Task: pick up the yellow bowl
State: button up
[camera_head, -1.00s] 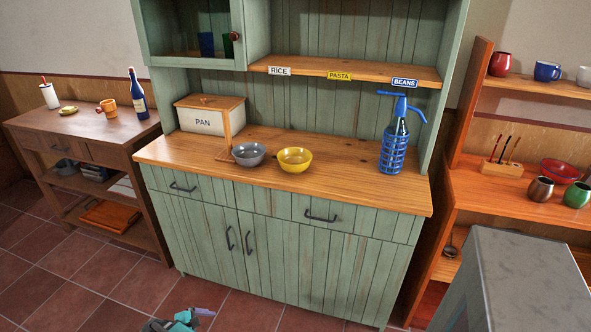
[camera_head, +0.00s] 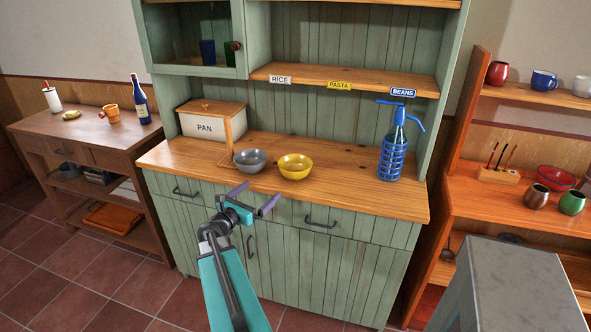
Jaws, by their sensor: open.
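The yellow bowl (camera_head: 295,168) sits upright on the wooden counter (camera_head: 345,190) of the green cabinet, near its middle. A grey bowl (camera_head: 250,161) stands close on its left. My gripper (camera_head: 253,198) is in front of the counter, below and to the left of the yellow bowl. Its two purple-grey fingers are spread apart with nothing between them. It is clear of both bowls.
A box labelled PAN (camera_head: 210,124) stands left of the bowls. A blue siphon bottle (camera_head: 394,148) stands at the counter's right. A shelf (camera_head: 345,75) with labels runs above. The counter right of the yellow bowl is clear.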

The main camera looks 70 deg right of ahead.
jog(key=g, duration=0.1)
send_near(286, 173)
jog(key=shift+s+d+m, duration=0.3)
jog(key=shift+d+m, duration=0.1)
jog(key=shift+d, duration=0.5)
jog(key=shift+p+x, duration=1.4)
jog(key=shift+x, duration=2.75)
jog(key=shift+p+x, duration=0.85)
jog(key=shift+x, duration=1.9)
jog(key=shift+s, duration=0.1)
jog(key=c, duration=0.8)
jog(key=shift+r, duration=0.25)
jog(key=shift+c, duration=0.2)
